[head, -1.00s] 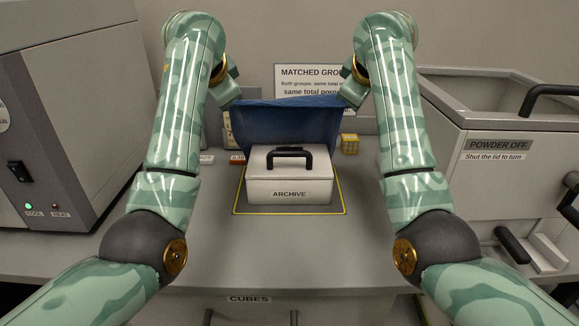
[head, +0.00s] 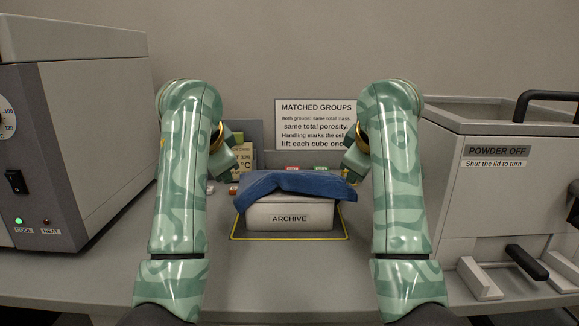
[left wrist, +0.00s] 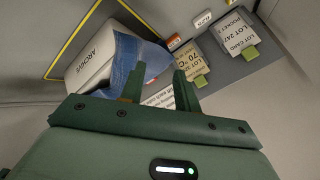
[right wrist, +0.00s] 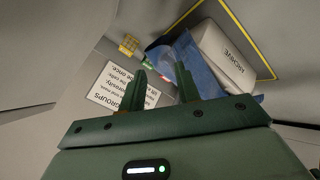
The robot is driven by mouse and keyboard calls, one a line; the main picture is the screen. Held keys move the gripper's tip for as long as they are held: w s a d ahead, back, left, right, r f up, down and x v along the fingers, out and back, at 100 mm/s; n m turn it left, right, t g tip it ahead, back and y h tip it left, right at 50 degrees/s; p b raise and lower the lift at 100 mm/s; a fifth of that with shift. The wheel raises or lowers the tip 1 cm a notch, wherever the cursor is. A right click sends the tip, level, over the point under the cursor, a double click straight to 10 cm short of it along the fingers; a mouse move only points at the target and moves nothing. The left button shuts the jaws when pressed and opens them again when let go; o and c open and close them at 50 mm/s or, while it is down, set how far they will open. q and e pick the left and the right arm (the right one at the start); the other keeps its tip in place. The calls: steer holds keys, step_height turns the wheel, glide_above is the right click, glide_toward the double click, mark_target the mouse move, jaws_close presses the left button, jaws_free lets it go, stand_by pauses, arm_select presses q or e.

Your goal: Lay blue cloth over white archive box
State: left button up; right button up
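The blue cloth (head: 300,185) lies over the top of the white archive box (head: 317,216), raised in the middle and hiding the handle. Its right end hangs past the box's right side. The box front with its ARCHIVE label is bare. My left gripper is open behind the box's left side; its fingers (left wrist: 160,70) stand apart beside the cloth (left wrist: 126,58). My right gripper is open behind the right side; its fingers (right wrist: 161,70) stand apart, one close to the cloth (right wrist: 190,62). I cannot tell whether either finger touches the cloth.
The box stands inside a yellow outline (head: 290,239) on the grey bench. A heating and cooling unit (head: 70,130) stands left, a powder bin (head: 500,180) right. A sign (head: 316,124) and lot cards (left wrist: 238,40) are behind. A yellow cube (right wrist: 129,44) is near the sign.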

arm_select(q)
steer(key=shift+o, duration=0.2)
arm_select(e)
steer(key=shift+o, duration=0.2)
arm_select(q)
steer(key=w+r+v, duration=0.1)
steer(key=v, duration=0.9)
steer(key=shift+s+r, duration=0.15)
steer(key=shift+r, duration=0.1)
arm_select(e)
steer(key=w+r+v, duration=0.1)
steer(key=v, duration=0.9)
steer(key=shift+s+r, duration=0.15)
steer(key=shift+r, duration=0.1)
